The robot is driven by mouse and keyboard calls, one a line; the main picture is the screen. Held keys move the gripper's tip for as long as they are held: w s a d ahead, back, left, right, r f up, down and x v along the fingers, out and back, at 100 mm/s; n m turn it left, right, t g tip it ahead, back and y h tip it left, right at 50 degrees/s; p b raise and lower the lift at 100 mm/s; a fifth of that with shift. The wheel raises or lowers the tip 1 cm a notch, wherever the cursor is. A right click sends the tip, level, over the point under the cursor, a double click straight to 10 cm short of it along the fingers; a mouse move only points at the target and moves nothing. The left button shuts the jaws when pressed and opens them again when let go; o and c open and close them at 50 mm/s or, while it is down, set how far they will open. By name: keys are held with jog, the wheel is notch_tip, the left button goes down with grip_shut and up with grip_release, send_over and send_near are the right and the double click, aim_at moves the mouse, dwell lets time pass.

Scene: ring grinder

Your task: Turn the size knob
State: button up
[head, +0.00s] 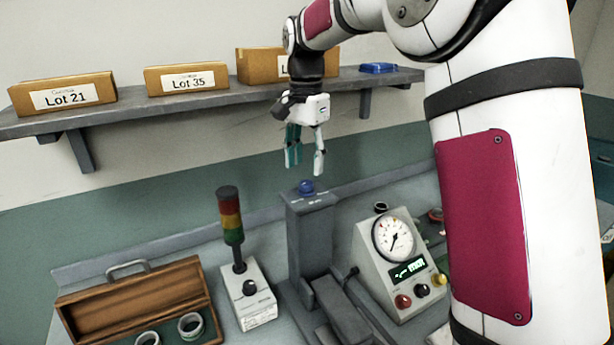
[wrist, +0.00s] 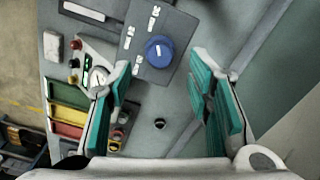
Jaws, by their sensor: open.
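The size knob is a round blue knob (head: 306,187) on top of the tall grey column (head: 311,240) in the head view. In the wrist view the blue knob (wrist: 159,49) shows from above with a white mark, and white labels lie on the plate beside it. My gripper (head: 306,167) hangs above the knob with its fingers pointing down, apart from it. In the wrist view my gripper (wrist: 168,88) is open and empty, with teal pads on both fingers.
A gauge box (head: 393,260) with coloured buttons stands right of the column. A signal tower (head: 231,222) on a switch box and an open wooden case (head: 135,300) with rings stand left. A shelf (head: 220,97) with labelled boxes runs behind my gripper.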

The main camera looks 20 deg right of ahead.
aim_at(306, 182)
jog(key=shift+f+p, duration=0.45)
jog(key=shift+f, duration=2.1)
grip_shut()
